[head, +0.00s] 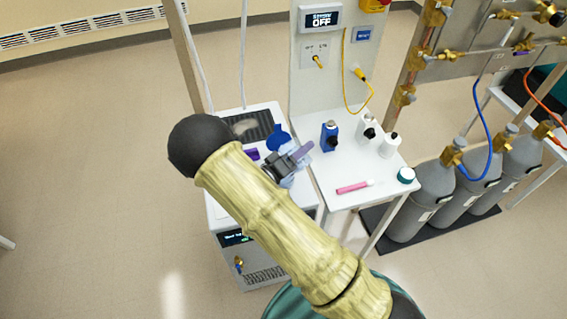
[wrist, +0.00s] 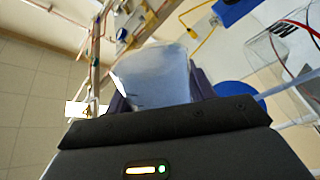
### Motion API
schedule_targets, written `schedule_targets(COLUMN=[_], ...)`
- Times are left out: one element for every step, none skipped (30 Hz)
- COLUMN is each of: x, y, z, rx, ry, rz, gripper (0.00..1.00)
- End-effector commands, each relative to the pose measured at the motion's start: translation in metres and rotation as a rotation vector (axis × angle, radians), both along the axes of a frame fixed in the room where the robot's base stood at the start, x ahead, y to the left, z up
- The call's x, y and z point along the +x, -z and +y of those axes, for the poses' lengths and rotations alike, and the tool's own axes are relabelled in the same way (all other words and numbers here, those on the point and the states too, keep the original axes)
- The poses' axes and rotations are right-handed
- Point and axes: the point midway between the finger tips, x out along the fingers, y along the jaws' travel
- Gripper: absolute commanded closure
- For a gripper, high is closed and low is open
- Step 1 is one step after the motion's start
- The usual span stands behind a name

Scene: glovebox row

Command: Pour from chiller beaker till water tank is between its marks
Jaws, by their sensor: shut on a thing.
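My gripper (head: 289,158) is over the top of the white chiller (head: 222,208), near its right side. In the wrist view, the purple fingers are shut on a clear beaker (wrist: 155,72) with pale bluish contents. In the head view the beaker is mostly hidden by my gripper, so I cannot tell its tilt. A round blue part, maybe a funnel or cap (head: 277,137), is just behind my gripper; it also shows beside the right finger in the wrist view (wrist: 238,91). The chiller's front display (head: 233,238) is lit but too small to read. The tank's level and marks cannot be made out.
A white side table (head: 353,171) to the right holds a blue bottle (head: 329,137), white bottles (head: 366,130), a pink-and-white stick (head: 353,187) and a green-lidded jar (head: 406,175). Grey gas cylinders (head: 436,196) stand further right. The floor at left is clear.

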Motion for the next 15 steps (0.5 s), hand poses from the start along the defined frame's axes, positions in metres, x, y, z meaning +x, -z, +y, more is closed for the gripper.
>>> schedule_targets(x=[0.0001,0.0001,0.0001,0.0001,0.0002,0.0002,0.0001,0.0001,0.0002,0.0001,0.0002,0.0002,0.0002,0.0002,0.0002], y=[-0.0006,-0.0007,-0.0008,-0.0009,-0.001,-0.0011,-0.0012,-0.0013,-0.0013,-0.0015,-0.0016,-0.0016,-0.0017,-0.0018,-0.0018], z=[0.0,0.0001,0.0001,0.0001,0.0001,0.0002,0.0002,0.0002,0.0005,0.0007,0.0008,0.0009,0.0008,0.0004,0.0002], rx=[-0.003,-0.003,-0.005,-0.007,-0.007,-0.009,-0.01,-0.011,-0.013,-0.014,-0.015,-0.016,-0.017,-0.018,-0.02], ry=[0.0,0.0,0.0,0.0,0.0,0.0,0.0,0.0,0.0,0.0,0.0,0.0,0.0,0.0,0.0], rz=[0.001,0.003,0.004,0.005,0.005,0.008,0.008,0.01,0.01,0.012,0.013,0.014,0.015,0.016,0.017], gripper=[0.72,0.72,0.72,0.72,0.72,0.72,0.72,0.72,0.72,0.72,0.72,0.72,0.72,0.72,0.72])
